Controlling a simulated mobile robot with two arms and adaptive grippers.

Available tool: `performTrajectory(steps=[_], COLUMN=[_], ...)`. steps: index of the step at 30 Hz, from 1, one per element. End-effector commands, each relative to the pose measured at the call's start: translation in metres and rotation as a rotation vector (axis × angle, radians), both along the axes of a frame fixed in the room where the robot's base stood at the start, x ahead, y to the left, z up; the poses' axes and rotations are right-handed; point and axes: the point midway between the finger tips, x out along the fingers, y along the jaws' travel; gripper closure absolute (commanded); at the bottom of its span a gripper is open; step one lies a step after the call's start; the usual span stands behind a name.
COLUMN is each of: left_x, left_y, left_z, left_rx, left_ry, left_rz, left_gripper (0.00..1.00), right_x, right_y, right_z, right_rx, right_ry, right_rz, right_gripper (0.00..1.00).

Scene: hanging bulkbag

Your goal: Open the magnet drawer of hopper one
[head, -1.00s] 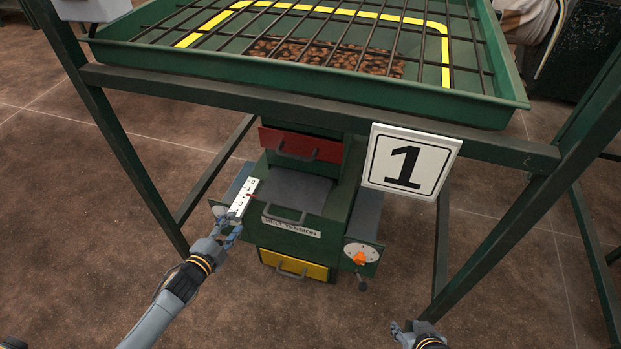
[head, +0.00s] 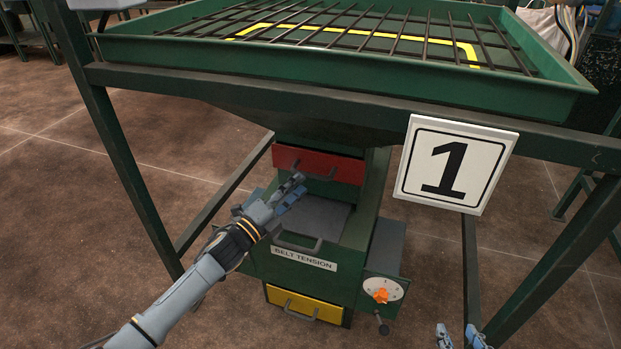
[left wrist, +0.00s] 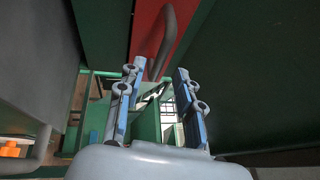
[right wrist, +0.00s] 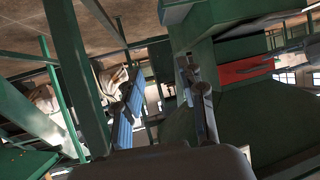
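Hopper one is the green frame with the "1" sign (head: 454,166). Under its tray is a red drawer (head: 345,168) with a grey bar handle (head: 320,174); its front looks shut. My left gripper (head: 297,187) is just in front of the red drawer, at the handle's left side. In the left wrist view the handle (left wrist: 170,35) rises beyond the open, parted fingers (left wrist: 155,88), and nothing is visibly gripped. My right gripper (head: 462,337) is low at the bottom edge, away from the drawers. The right wrist view shows its fingers (right wrist: 160,90) parted and empty.
Below the red drawer are a grey sloped plate, a handle (head: 298,243) above a "BELT TENSION" label (head: 304,259), and a yellow drawer (head: 306,307). A dial with an orange knob (head: 381,295) is at right. The green tray rim (head: 330,62) and frame legs surround the space.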

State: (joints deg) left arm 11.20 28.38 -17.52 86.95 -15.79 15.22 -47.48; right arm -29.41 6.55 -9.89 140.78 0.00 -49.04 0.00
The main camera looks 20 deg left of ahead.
Motion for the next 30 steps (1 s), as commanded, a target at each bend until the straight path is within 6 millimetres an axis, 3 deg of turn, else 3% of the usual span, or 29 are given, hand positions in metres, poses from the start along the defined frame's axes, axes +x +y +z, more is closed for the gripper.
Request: performTrajectory(steps=[3,9,21,26,30], left_x=[0.022,0.043,0.049,0.049,0.049], left_y=[-0.010,-0.020,-0.023,-0.023,-0.023], left_z=[0.004,0.008,0.009,0.009,0.009], left_rx=[-0.002,-0.003,-0.001,-0.002,-0.002], left_ry=[-0.001,0.000,0.003,0.002,0.002], left_rz=[0.001,0.000,0.001,0.001,0.001], left_gripper=[0.64,0.64,0.64,0.97,1.00], right_x=[0.010,0.020,0.022,0.022,0.022], right_y=[0.005,0.010,0.012,0.011,0.011], right_z=[0.013,0.032,0.039,0.039,0.039], right_rx=[0.022,0.047,0.055,0.055,0.055], right_ry=[-0.090,-0.198,-0.232,-0.231,-0.231], right_rz=[0.007,0.013,0.016,0.016,0.015], right_gripper=[0.60,0.60,0.60,0.60,0.60])
